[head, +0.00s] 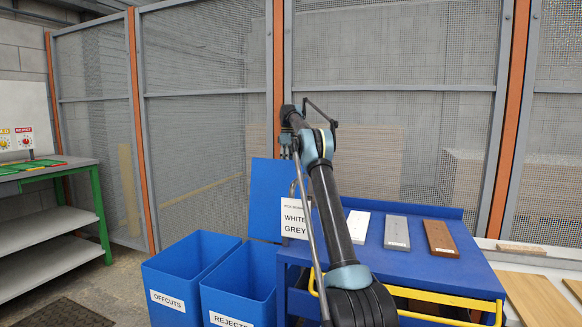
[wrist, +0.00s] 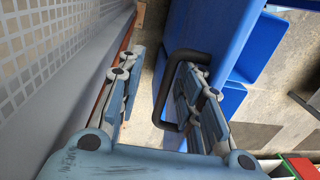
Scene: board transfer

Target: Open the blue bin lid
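Two blue bins stand side by side in the head view, one labelled OFFCUTS (head: 180,275) and one labelled REJECTS (head: 238,290). A blue lid (head: 268,195) stands upright at the back of the REJECTS bin, whose inside shows. In the wrist view the lid (wrist: 205,35) carries a black bar handle (wrist: 160,95). My gripper (wrist: 155,65) is open, with a gap between its fingers. The handle's bar lies between them, close to the right finger, which seems to overlap the loop. I cannot tell whether they touch.
A blue cart (head: 440,268) with a yellow rail stands right of the bins, bearing white (head: 356,226), grey (head: 397,232) and brown (head: 439,238) boards. A WHITE GREY sign (head: 294,218) stands by the lid. Mesh fencing (head: 205,130) rises close behind. A green-legged bench (head: 40,172) is at left.

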